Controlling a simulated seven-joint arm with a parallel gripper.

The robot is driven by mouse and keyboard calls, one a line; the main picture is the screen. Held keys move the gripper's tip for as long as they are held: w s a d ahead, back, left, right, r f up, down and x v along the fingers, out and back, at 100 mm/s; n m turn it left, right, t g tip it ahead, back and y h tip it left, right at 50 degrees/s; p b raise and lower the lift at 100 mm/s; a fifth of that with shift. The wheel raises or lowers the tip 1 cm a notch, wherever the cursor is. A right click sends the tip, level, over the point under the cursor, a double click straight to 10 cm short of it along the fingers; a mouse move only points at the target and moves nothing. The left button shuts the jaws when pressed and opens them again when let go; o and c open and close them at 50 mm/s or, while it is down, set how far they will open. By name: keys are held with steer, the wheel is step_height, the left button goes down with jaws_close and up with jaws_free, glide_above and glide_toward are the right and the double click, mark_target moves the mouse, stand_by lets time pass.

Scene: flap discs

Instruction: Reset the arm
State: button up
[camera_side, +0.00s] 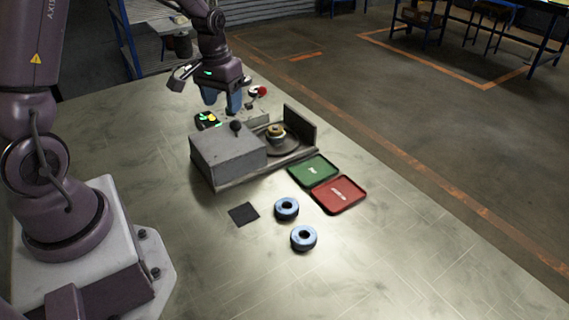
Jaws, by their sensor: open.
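My gripper (222,101) is up over the far part of the table, behind the grey machine. Its blue fingers point down, apart and with nothing between them. The grey machine (228,155) has a black ball knob and an open bay with a round spindle plate. A brass-coloured part (275,132) sits on that plate. Two blue flap discs with dark centre holes lie flat on the table: one nearer the machine (287,208) and one closer to the front (304,238).
A green tray (313,170) and a red tray (338,194) lie side by side right of the machine. A black square pad (243,214) lies in front. A black box with green lights (207,120) and a red button (262,91) are behind. The front right table is clear.

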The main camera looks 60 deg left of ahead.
steer(key=s+d+r+m+t, duration=0.5)
steer(key=s+d+r, duration=0.9)
steer(key=d+r, duration=0.2)
steer(key=shift+d+r+m, duration=0.3)
steer(key=shift+d, duration=0.15)
